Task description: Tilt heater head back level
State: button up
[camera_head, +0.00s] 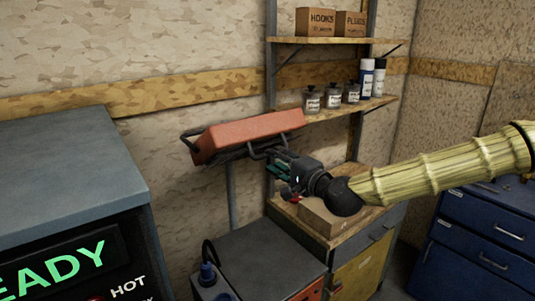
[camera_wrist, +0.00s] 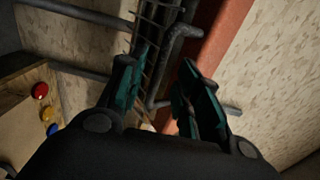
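The heater head (camera_head: 250,131) is a long orange-red box on a thin grey post (camera_head: 231,195). It is tilted, its right end higher than its left in the head view. Dark bars and a wire grille show along its front and underside. My gripper (camera_head: 277,162) is at its lower right side. In the wrist view my gripper (camera_wrist: 157,68) has its two fingers apart, with a dark bent bar (camera_wrist: 173,62) and the grille (camera_wrist: 147,45) beyond and between them. The red housing (camera_wrist: 215,45) is at the upper right. I cannot tell whether the fingers touch the bar.
A grey cabinet with a lit display (camera_head: 60,265) stands at left. A wooden bench with a cardboard box (camera_head: 335,217) is below my arm. Shelves (camera_head: 340,108) with jars and cans are behind. Blue drawers (camera_head: 490,235) stand right. Coloured buttons (camera_wrist: 45,110) show left in the wrist view.

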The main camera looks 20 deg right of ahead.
jog(key=shift+p+x, duration=0.6)
jog(key=shift+x, duration=1.75)
grip_shut()
